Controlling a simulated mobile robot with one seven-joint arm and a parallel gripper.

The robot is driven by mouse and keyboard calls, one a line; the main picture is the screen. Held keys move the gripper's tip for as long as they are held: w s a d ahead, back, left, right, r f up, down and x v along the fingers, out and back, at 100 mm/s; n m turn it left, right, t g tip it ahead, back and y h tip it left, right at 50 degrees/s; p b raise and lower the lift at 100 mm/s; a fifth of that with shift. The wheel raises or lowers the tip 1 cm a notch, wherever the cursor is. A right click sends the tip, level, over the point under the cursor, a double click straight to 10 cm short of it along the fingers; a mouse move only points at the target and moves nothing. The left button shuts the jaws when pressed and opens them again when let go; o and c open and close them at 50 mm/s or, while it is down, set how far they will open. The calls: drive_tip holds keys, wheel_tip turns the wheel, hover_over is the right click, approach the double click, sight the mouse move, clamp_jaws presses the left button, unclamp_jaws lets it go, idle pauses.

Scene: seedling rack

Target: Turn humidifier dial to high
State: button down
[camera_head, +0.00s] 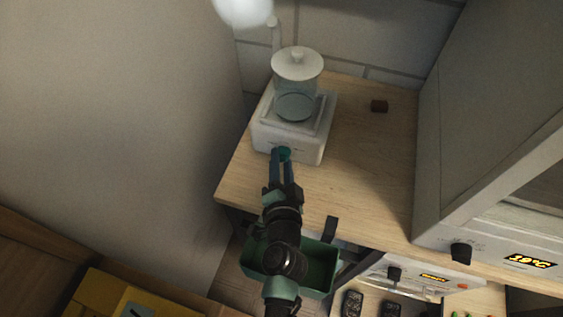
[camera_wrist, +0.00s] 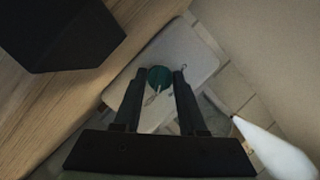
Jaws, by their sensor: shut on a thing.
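The humidifier (camera_head: 264,137) is a white box with a clear tank and a white lid, standing on the wooden counter. Its dial (camera_head: 285,153) is a round green knob on the front face. The dial also shows in the wrist view (camera_wrist: 159,78), with a pale pointer mark toward the lower left. My gripper (camera_head: 284,160) reaches the front of the humidifier, and its two fingers are closed around the dial. In the wrist view the fingertips (camera_wrist: 158,73) lie on either side of the dial. The scale marks around the dial are too small to read.
A large grey cabinet (camera_head: 440,150) with a black knob and an orange display stands at the right. A green bin (camera_head: 318,262) is below the counter edge. A wall borders the left.

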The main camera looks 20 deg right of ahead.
drive_tip(key=shift+r, duration=0.2)
drive_tip(key=shift+c, duration=2.3)
unclamp_jaws()
drive_tip(key=shift+f, duration=0.1)
drive_tip(key=shift+s+a+b, duration=0.3)
drive_tip(key=shift+s, duration=0.35)
drive_tip(key=b+v, duration=0.2)
drive_tip(key=v, duration=0.9)
drive_tip(key=shift+s, duration=0.25)
